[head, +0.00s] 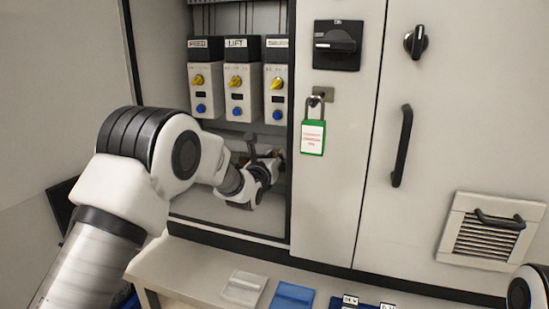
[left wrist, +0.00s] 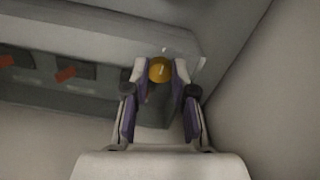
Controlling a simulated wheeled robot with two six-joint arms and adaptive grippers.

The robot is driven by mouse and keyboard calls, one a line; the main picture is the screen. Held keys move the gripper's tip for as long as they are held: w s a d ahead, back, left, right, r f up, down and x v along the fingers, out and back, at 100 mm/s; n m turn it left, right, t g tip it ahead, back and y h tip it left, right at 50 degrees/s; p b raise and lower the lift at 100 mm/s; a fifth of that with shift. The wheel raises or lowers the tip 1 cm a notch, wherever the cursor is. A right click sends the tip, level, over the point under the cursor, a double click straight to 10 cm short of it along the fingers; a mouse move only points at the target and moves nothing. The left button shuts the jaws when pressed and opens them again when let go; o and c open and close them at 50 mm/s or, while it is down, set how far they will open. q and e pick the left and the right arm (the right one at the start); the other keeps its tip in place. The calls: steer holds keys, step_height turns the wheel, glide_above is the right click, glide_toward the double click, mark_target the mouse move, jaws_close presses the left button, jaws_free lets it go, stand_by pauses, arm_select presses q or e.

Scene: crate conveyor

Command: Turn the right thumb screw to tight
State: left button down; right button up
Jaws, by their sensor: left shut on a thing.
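A round brass-yellow thumb screw (left wrist: 160,69) shows in the left wrist view near the right end of a pale grey bar. My left gripper (left wrist: 160,74) is shut on it, one fingertip on each side. In the head view my left gripper (head: 270,162) reaches into the open cabinet bay below the control modules. There the fingers and the arm mostly hide the screw. I cannot read from these views how far the screw is turned. My right gripper is not in view.
Several control modules (head: 243,92) with yellow knobs and blue buttons hang above my left gripper. The bay's right edge stands close beside it. A green padlock (head: 313,137) hangs on the door. Grey (head: 244,287) and blue (head: 292,296) items lie on the ledge below.

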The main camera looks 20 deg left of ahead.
arm_select(q)
steer(key=c, duration=1)
jaws_free()
steer(key=shift+o, duration=0.2)
steer(key=shift+s, duration=0.1)
steer(key=s, duration=1.1)
steer(key=shift+s+a, duration=0.2)
steer(key=shift+s, duration=0.2)
